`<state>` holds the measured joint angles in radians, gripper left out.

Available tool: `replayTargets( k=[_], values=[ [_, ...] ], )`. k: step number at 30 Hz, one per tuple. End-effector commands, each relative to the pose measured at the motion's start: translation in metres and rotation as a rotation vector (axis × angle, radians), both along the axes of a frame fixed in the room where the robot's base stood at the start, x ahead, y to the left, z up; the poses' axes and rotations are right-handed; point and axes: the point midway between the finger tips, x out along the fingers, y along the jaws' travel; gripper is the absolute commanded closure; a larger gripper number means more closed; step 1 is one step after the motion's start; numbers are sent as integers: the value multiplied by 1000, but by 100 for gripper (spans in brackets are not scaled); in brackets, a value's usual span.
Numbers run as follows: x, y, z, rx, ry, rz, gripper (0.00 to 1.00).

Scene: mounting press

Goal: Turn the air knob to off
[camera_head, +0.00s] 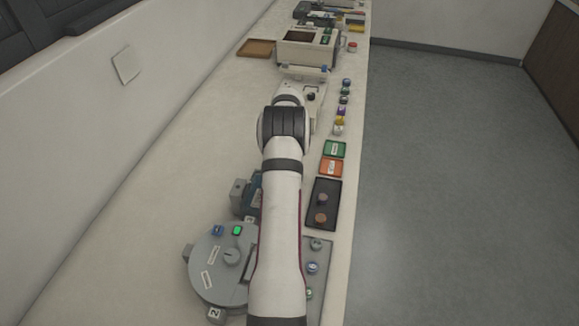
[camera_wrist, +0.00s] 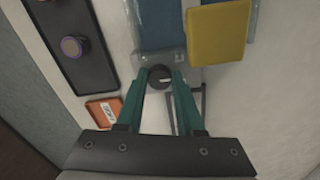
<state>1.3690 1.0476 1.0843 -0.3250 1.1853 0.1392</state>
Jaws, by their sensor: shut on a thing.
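The air knob (camera_wrist: 160,73) is a small dark round knob with a pale mark, at the near edge of a blue machine (camera_wrist: 160,25) in the wrist view. My gripper (camera_wrist: 162,80) has its two teal fingers on either side of the knob, shut on it. Which setting the pale mark points to cannot be read. In the head view the blue machine (camera_head: 252,193) shows only in part at the left of my arm, and my arm hides the knob and gripper there.
A yellow plate (camera_wrist: 217,31) stands close to the right of the fingers. A black tray (camera_wrist: 83,75) with round pieces and an orange tray (camera_wrist: 104,111) lie to the left. A grey round machine (camera_head: 212,272) stands nearer on the bench. The bench's left side is clear.

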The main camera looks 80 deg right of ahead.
Motion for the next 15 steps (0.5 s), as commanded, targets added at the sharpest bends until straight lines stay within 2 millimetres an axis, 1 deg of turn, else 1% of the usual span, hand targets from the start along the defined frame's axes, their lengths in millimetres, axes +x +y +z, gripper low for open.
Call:
replayTargets(
  k=[15],
  values=[
    [-1,0,0,1,0,461,100]
  ],
)
